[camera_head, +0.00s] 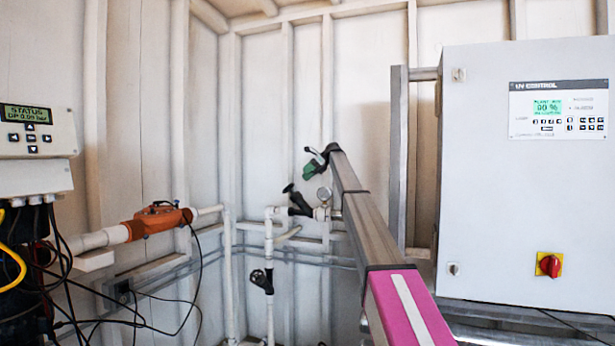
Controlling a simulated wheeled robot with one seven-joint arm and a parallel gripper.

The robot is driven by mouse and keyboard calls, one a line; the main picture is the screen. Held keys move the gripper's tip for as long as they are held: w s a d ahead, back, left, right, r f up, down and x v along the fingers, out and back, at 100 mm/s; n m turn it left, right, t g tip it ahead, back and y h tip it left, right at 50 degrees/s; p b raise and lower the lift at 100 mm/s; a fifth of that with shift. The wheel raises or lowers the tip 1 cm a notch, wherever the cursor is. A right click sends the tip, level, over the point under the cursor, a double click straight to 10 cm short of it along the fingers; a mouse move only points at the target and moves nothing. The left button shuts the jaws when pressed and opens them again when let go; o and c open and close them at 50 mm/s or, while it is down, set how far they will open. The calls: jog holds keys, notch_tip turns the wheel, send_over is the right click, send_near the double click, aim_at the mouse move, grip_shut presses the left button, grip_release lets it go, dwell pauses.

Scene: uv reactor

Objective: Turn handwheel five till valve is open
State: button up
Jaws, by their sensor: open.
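A small black handwheel (262,280) sits on a white vertical pipe low in the middle of the view. A slanted black valve (300,203) with a dark knob at its upper end sits on the piping above and to its right. No number is readable on either, so I cannot tell which is handwheel five, nor how far either valve is open. My arm reaches up from the lower right. My gripper (313,160), dark with a green part, is at its far end, open and small in the view. It appears above the slanted valve, with no visible contact.
A UV control cabinet (480,210) with a red switch (549,265) fills the right. An orange device (158,220) on a pipe, a status box (38,135) and loose cables (70,265) are at left.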

jog(key=shift+a, duration=0.1)
jog(key=shift+c, duration=0.7)
jog(key=m+t+h, duration=0.2)
jog(key=h, duration=0.3)
send_near(288, 188)
jog(key=w, duration=0.1)
jog(key=w+a+f, duration=0.1)
jog(key=w+f, duration=0.1)
jog(key=shift+w+a+f, duration=0.1)
jog(key=shift+a+f, duration=0.15)
jog(key=shift+a, duration=0.05)
jog(key=s+a+r+m+t+h, duration=0.1)
jog(key=h, duration=0.1)
jog(key=s+a+r+m+t+h, duration=0.1)
jog(key=a+h, duration=0.1)
jog(key=shift+s+a+r+h, duration=0.1)
jog(key=shift+r+h, duration=0.3)
jog(key=shift+t+h, duration=0.5)
jog(key=shift+h, duration=0.1)
jog(key=f, duration=0.6)
jog(key=w+f, duration=0.1)
jog(key=f, duration=0.2)
jog(key=shift+d+f, duration=0.25)
jog(key=shift+f, duration=0.05)
